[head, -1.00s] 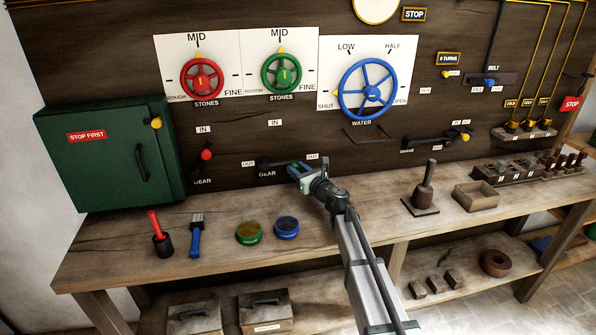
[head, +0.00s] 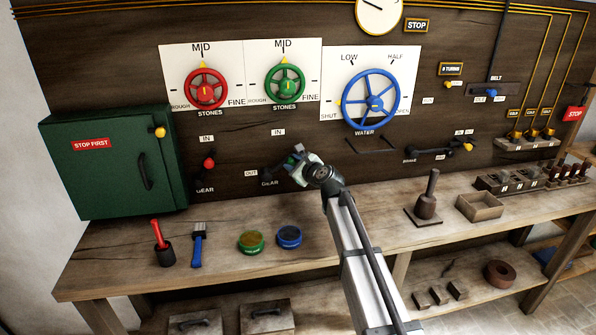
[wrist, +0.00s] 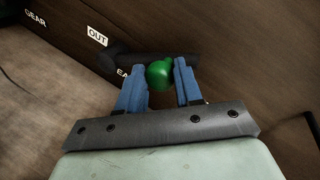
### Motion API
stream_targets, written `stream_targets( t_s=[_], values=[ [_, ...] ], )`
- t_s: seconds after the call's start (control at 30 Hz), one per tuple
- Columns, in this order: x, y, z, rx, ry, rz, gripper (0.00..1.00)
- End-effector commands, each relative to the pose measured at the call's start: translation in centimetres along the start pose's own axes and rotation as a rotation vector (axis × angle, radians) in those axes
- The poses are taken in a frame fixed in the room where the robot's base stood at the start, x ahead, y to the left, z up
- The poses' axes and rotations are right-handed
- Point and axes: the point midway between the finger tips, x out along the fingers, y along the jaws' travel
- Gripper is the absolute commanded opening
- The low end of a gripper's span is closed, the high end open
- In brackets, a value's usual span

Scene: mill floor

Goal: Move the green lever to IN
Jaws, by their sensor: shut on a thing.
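The green lever's dark arm rises to the right from its pivot on the wall board, above the GEAR label. Its round green knob (wrist: 159,74) sits between the two blue fingers of my gripper (wrist: 161,84) in the wrist view. In the head view my gripper (head: 298,153) is shut on this knob and hides most of it. The IN plate (head: 278,132) is above and left of my gripper. An OUT plate (wrist: 97,36) shows at upper left in the wrist view. The lever is tilted, between level and upright.
A red-knobbed lever (head: 208,163) stands to the left. The blue water wheel (head: 374,99) and green stones wheel (head: 285,83) are above. Green (head: 251,241) and blue (head: 289,236) round tins lie on the bench below. The board just above my gripper is clear.

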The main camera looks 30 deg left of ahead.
Motion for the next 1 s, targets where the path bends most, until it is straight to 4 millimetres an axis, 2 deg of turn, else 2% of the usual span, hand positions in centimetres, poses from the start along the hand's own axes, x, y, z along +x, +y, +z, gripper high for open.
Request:
stream_targets(
  t_s=[0.1, 0.4, 0.7, 1.0],
  values=[
    [0.1, 0.1, 1.5, -0.096, 0.036, 0.000, 0.00],
    [0.3, 0.6, 3.6, -0.286, 0.116, -0.001, 0.00],
    [0.5, 1.0, 4.6, -0.380, 0.155, -0.001, 0.00],
    [0.5, 1.1, 4.8, -0.400, 0.163, -0.001, 0.00]
  ],
)
